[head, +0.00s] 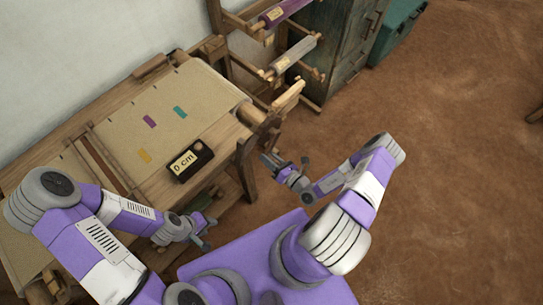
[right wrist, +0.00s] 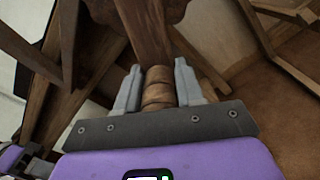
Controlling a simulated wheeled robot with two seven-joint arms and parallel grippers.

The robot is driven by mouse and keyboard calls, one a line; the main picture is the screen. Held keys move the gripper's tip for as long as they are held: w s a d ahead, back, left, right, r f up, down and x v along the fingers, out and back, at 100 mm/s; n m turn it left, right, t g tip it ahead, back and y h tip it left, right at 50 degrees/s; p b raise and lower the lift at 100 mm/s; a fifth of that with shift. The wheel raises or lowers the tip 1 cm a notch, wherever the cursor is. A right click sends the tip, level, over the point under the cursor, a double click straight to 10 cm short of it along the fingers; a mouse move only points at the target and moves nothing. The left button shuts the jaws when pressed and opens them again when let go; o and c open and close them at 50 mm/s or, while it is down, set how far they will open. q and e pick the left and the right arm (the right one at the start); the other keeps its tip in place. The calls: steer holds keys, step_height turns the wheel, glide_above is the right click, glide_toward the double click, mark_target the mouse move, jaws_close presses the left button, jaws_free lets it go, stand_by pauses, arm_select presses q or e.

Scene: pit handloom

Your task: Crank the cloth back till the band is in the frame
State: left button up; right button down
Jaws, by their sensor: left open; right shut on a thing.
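Beige cloth (head: 205,95) is stretched over the wooden loom (head: 62,133) in the head view. It bears small purple (head: 149,121), teal (head: 180,112) and yellow (head: 145,156) patches. I cannot tell which mark is the band. A dark counter (head: 190,161) on the cloth reads "0 cm". My right gripper (head: 273,160) is at the loom's right end. In the right wrist view it is shut on a ribbed wooden crank handle (right wrist: 157,88), with a finger on each side. My left gripper (head: 207,232) is open and apart from the cloth, below the loom's front edge.
A wooden rack with a purple roll (head: 284,12) and a grey roll (head: 295,55) stands behind the loom's right end. A dark green cabinet (head: 340,45) and a teal chest (head: 398,28) are behind it.

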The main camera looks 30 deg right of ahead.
stand_by(0.4)
steer(key=c, duration=0.7)
jaws_free()
steer(key=shift+c, duration=0.2)
steer(key=v, duration=0.7)
steer(key=shift+s+p, duration=0.3)
steer(key=shift+p, duration=0.1)
steer(key=shift+d, duration=0.1)
